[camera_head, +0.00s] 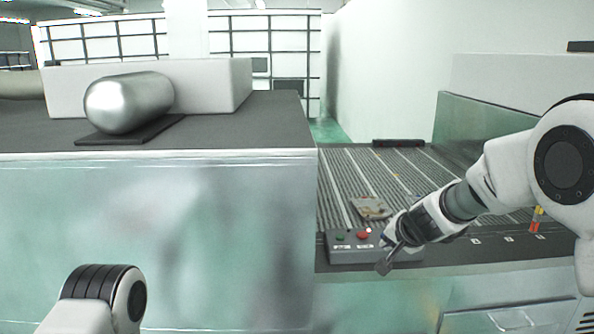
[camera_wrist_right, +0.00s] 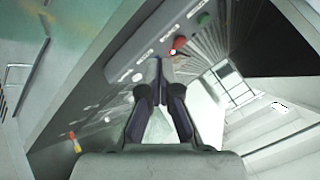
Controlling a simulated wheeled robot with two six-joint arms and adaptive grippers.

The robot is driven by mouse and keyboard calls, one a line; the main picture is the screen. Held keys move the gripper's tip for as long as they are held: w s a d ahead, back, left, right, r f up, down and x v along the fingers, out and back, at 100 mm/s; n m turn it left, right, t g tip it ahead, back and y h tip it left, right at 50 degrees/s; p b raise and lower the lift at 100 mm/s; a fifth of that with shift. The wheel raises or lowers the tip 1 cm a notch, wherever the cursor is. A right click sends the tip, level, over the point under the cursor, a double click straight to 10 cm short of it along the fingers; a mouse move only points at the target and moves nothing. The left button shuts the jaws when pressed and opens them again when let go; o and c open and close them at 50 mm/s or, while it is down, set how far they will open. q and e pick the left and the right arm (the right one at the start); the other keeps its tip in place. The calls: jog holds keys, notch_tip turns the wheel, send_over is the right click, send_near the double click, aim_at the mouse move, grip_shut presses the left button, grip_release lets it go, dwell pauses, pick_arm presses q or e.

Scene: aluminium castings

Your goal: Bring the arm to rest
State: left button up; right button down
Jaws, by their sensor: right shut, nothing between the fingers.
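My right gripper (camera_head: 385,262) is at the front edge of the ribbed bed, in front of a grey control box (camera_head: 345,254) with a green button (camera_head: 340,237) and a red button (camera_head: 364,235). The right wrist view shows the gripper (camera_wrist_right: 160,62) with its fingertips together and nothing between them. The red button (camera_wrist_right: 180,42) and green button (camera_wrist_right: 204,18) show just past the tips there. I cannot tell whether the tips touch the box. My left gripper is out of view; only part of my left arm shows at the lower left.
A shiny metal cylinder (camera_head: 130,103) lies on a dark plate (camera_head: 112,138) on the counter at the left. A flat metal casting (camera_head: 371,207) lies on the ribbed bed (camera_head: 345,180) behind the box. A red and yellow marker (camera_head: 536,219) stands at the bed's right.

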notch_tip(320, 180, down, 12)
jog(key=s+g, duration=0.2)
jog(key=s+d+f+n+g+h+b, duration=0.1)
jog(key=s+d+f+g, duration=0.15)
jog(key=s+f, duration=0.7)
jog(key=s+d+f+g+b, duration=0.1)
jog(key=s+f+g+b, duration=0.15)
jog(key=s+f, duration=0.75)
jog(key=s+d+f+n+g+h, duration=0.1)
jog(key=s+d+f+n+g, duration=0.1)
jog(key=s+f, duration=0.55)
jog(key=s+d+f+n+g, duration=0.15)
jog(key=s+f, duration=0.35)
jog(key=s, duration=0.5)
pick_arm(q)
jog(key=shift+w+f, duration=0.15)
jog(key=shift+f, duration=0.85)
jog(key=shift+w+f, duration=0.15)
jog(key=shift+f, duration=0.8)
pick_arm(e)
jog(key=s+a+r+n+t, duration=0.1)
jog(key=s+a+r+n, duration=0.1)
jog(key=s, duration=0.3)
jog(key=shift+s+a+y, duration=0.2)
jog(key=shift+a+y, duration=0.2)
